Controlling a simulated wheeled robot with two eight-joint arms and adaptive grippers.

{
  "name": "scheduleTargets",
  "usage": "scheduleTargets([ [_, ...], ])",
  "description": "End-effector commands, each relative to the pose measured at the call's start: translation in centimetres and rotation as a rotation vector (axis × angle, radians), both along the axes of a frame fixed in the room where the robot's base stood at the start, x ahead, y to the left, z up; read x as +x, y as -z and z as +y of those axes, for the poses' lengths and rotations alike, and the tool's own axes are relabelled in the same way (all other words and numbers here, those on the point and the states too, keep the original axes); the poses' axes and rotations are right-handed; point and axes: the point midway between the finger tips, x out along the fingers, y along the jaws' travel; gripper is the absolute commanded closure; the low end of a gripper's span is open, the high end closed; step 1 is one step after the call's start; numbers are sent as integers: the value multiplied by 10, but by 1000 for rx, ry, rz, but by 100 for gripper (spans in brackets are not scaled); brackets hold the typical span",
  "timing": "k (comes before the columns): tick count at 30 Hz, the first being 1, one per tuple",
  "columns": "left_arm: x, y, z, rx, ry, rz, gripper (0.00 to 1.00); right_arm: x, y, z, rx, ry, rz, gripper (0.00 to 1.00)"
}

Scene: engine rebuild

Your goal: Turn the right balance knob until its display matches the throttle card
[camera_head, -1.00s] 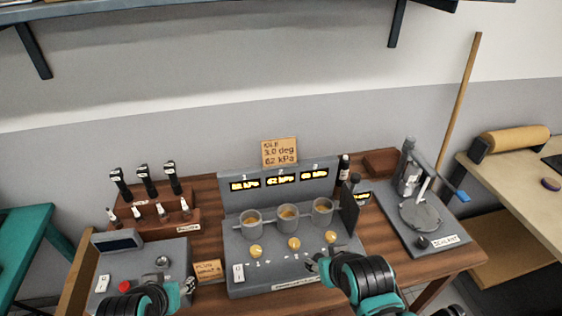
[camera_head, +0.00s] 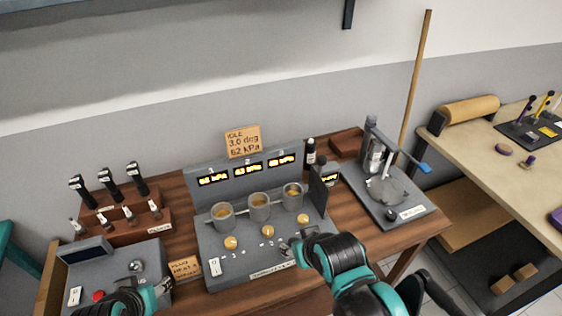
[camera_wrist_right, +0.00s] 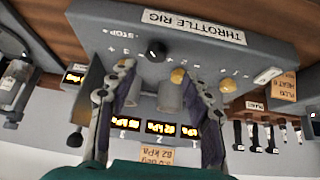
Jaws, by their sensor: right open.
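The throttle rig (camera_head: 205,270) carries three lit displays, three cups and three yellow knobs. The right knob (camera_head: 303,218) sits below the right cup, under the right display (camera_head: 281,160), whose digits are too blurred to read surely. The throttle card (camera_head: 243,142) stands above the displays and reads idle, 3.0 deg, 62 kPa. My right gripper (camera_head: 291,246) is open just in front of the right knob. In the right wrist view its fingers (camera_wrist_right: 165,88) spread over the rig, with the middle knob (camera_wrist_right: 178,76) seen between them. My left gripper (camera_head: 163,286) is low at the left, its fingers unclear.
A grey box with a red button (camera_head: 98,295) and a rack of black-topped parts (camera_head: 122,222) stand left of the rig. A dark upright plate (camera_head: 318,196) and a bottle (camera_head: 310,152) stand at its right end. A sealant stand (camera_head: 400,200) is farther right.

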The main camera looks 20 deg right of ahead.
Motion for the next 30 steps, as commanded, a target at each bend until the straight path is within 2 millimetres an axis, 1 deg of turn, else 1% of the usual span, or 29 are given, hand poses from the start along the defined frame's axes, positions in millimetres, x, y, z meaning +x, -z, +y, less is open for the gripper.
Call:
scheduleTargets([
  [10,0,0,0,0,0,0,50,0,0,0,2,2,2,50],
  [14,0,-1,0,0,0,0,50,8,-7,-3,26,48,42,50],
  [17,0,-4,0,0,0,0,50,21,-18,-10,69,135,117,50],
  [22,0,-8,0,0,0,0,50,55,-32,-26,159,361,293,50],
  [27,0,-12,0,0,0,0,50,87,-34,-44,221,586,452,50],
  [30,0,-13,0,0,0,0,50,100,-31,-52,239,686,520,50],
])
